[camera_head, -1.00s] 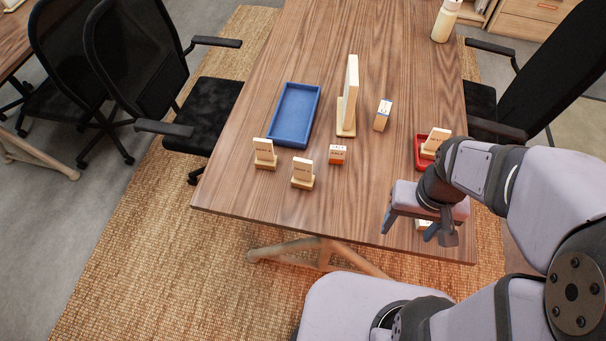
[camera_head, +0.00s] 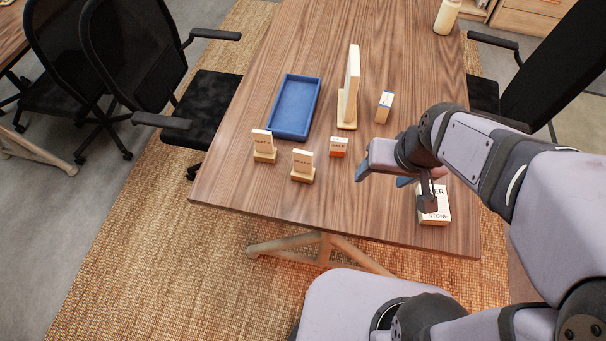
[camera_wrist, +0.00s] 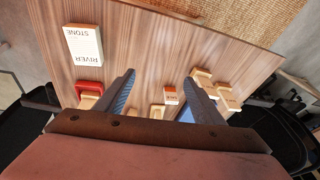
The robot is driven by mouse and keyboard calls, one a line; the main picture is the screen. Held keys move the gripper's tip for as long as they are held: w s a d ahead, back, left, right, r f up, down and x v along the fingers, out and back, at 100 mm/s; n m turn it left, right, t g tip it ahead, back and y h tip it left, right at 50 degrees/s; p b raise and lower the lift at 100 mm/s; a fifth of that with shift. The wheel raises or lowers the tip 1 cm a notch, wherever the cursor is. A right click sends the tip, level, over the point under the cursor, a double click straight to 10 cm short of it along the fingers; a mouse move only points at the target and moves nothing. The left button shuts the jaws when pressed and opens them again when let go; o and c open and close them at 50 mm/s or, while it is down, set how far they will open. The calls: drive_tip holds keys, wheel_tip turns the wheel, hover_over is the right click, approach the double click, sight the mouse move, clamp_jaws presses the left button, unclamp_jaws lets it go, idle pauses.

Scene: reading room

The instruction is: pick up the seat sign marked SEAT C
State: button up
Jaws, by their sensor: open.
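Two small pale wooden seat signs on light bases stand near the table's front left: one at the left (camera_head: 263,142) and one nearer the front (camera_head: 303,163). Their letters are too small for me to tell which is SEAT C. Both show at the right in the wrist view, the front one (camera_wrist: 202,76) nearer my fingers. My gripper (camera_head: 383,179) is open and empty above the table, right of the signs. In the wrist view, its fingers (camera_wrist: 161,77) are spread with bare table between their tips. A red tray (camera_wrist: 88,85) holds a pale object there; my arm hides it in the head view.
An orange-and-white block (camera_head: 338,147) stands between the front sign and my gripper. Behind are a blue tray (camera_head: 273,116), an upright wooden panel (camera_head: 352,85) and a blue-and-white block (camera_head: 384,107). A RIVER STONE book (camera_head: 436,215) lies at the front right. Chairs flank the table.

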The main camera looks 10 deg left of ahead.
drive_tip(key=w+a+n+t+y+b, duration=0.1)
drive_tip(key=w+a+t+y+b, duration=0.2)
drive_tip(key=a, duration=0.4)
drive_tip(key=w+a+t+b, duration=0.2)
drive_tip(key=w+a, duration=0.4)
drive_tip(key=a, duration=0.1)
drive_tip(key=r+t+b, duration=0.1)
drive_tip(key=t+b, duration=0.4)
drive_tip(key=b, duration=0.1)
hover_over(302, 157)
drive_tip(key=w+a, duration=0.2)
drive_tip(key=w, duration=0.1)
drive_tip(key=s+d+m+t+h+b, duration=0.2)
drive_tip(key=s+m+t+h+b, duration=0.1)
drive_tip(key=s+t+h+b, duration=0.25)
drive_tip(key=shift+g, duration=0.25)
drive_tip(key=f+p, duration=0.1)
drive_tip(key=f, duration=1.1)
drive_tip(key=shift+s+f, duration=0.1)
drive_tip(key=shift+s, duration=0.1)
drive_tip(key=w, duration=0.7)
drive_tip(key=shift+w+d+p, duration=0.15)
drive_tip(key=shift+w+p, duration=0.05)
drive_tip(key=shift+p, duration=0.2)
drive_tip(key=c, duration=1.5)
drive_tip(key=shift+r, duration=0.2)
wheel_tip(302, 157, up, 10)
drive_tip(key=shift+f+p, duration=0.1)
drive_tip(key=shift+p, duration=0.55)
